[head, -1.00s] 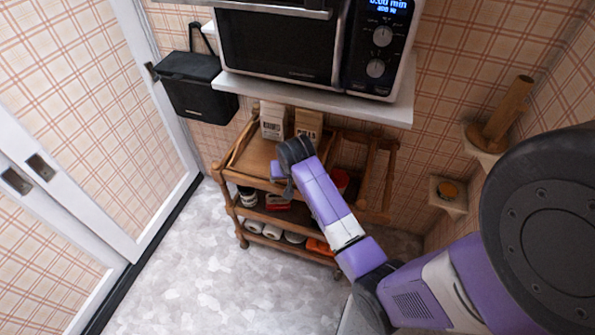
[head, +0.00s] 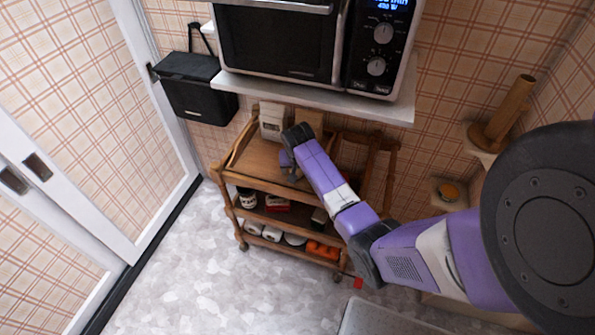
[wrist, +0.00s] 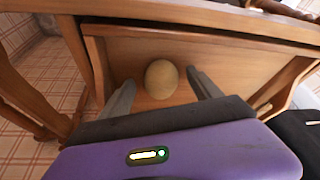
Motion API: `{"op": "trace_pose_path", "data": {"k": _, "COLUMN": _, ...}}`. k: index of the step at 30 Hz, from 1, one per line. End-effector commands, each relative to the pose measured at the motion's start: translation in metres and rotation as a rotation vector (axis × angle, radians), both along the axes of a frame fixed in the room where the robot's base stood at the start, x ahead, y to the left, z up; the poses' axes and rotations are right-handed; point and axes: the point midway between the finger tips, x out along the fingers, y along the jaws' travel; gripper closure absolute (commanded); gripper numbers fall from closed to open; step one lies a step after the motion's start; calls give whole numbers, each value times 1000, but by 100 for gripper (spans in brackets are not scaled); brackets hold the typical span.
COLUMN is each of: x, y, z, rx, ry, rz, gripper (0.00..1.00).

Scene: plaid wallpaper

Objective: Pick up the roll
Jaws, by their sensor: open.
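The roll (wrist: 161,79) is a round, tan bread roll lying on the wooden top tray of the cart in the wrist view. My gripper (wrist: 160,90) is open, with one grey finger to the left of the roll and one to the right. Both fingers look apart from it; how far down they reach beside it is hard to tell. In the head view my gripper (head: 291,168) is low over the cart's top, and the roll is hidden there by my arm.
The wooden cart (head: 262,188) has a raised rim and lower shelves with jars, a red box and an orange item. Cartons (head: 272,122) stand at its back. A microwave (head: 300,45) on a white shelf overhangs it. A small red thing (head: 358,283) is on the floor.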

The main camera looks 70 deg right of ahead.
Motion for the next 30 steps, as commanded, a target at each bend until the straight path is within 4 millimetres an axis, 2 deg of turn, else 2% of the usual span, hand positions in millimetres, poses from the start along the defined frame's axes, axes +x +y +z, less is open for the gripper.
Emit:
{"op": "trace_pose_path", "data": {"k": 8, "x": 1, "y": -1, "z": -4, "rx": -1, "ry": -1, "rz": 1, "gripper": 27}}
{"op": "trace_pose_path", "data": {"k": 18, "x": 1, "y": -1, "z": -3, "rx": 0, "ry": 0, "rz": 1, "gripper": 92}}
{"op": "trace_pose_path", "data": {"k": 30, "x": 1, "y": -1, "z": 4, "rx": -1, "ry": -1, "rz": 1, "gripper": 93}}
